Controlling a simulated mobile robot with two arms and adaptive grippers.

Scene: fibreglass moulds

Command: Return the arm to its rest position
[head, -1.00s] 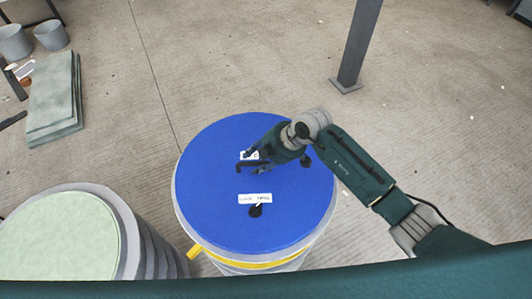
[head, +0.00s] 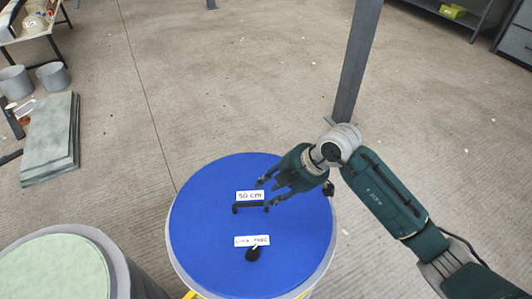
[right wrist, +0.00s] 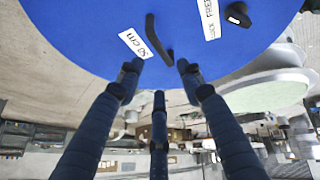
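My right gripper (head: 266,196) hangs over the blue round lid (head: 205,225) in the head view, its fingers pointing left. In the right wrist view its dark fingers (right wrist: 158,72) are spread apart with nothing between them. The black bar handle (head: 250,208) on the lid shows just beyond the fingertips, and also in the right wrist view (right wrist: 156,36). I see no contact between the fingers and the handle. The right arm reaches in from the lower right. My left gripper is not in view.
The lid carries a "50 cm" label (head: 249,196), a second label (head: 252,241) and a black knob (head: 253,255). A round mould with a pale green top (head: 60,270) stands at lower left. A grey post (head: 355,60) rises behind the arm. The floor at right is clear.

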